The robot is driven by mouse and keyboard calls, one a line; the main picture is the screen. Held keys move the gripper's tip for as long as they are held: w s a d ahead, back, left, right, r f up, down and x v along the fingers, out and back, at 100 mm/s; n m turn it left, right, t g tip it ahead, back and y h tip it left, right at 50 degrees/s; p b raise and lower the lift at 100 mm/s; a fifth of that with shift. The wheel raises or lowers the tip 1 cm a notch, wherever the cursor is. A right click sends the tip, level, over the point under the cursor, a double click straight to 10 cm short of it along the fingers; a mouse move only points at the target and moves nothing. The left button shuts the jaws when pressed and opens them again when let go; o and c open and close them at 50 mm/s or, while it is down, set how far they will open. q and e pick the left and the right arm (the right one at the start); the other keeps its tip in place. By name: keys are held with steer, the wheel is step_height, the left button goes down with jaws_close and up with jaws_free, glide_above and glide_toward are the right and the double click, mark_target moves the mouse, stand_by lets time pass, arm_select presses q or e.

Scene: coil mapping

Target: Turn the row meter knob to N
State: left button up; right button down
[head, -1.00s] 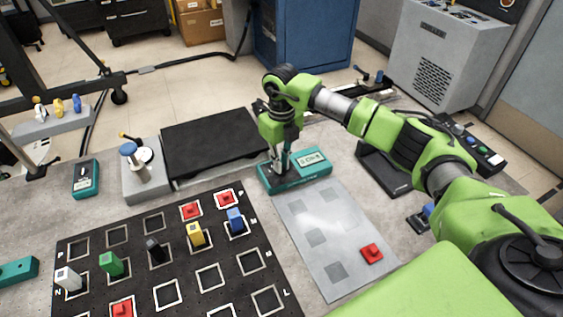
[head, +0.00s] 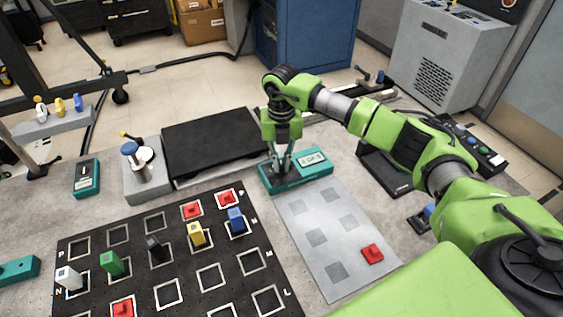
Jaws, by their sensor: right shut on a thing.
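A teal meter box (head: 318,172) with a small pale display (head: 312,158) stands on the table behind the grey plate. The display's characters are too small to read surely. My right gripper (head: 281,172) points down at the left part of this box, with its fingers shut on the knob there. The fingers largely hide the knob, so its pointer cannot be read. My left gripper is not in view.
A black board (head: 185,268) with white squares, letters and colored blocks lies in front. A grey plate (head: 335,285) carries a red block (head: 372,253). A black platform (head: 212,142) and a post stand (head: 146,180) are left of the gripper.

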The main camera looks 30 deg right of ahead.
mark_target(281, 166)
steer(key=shift+w+r, duration=0.1)
stand_by(0.3)
steer(key=c, duration=2.1)
jaws_free()
steer(key=shift+c, duration=0.2)
step_height(281, 166, up, 12)
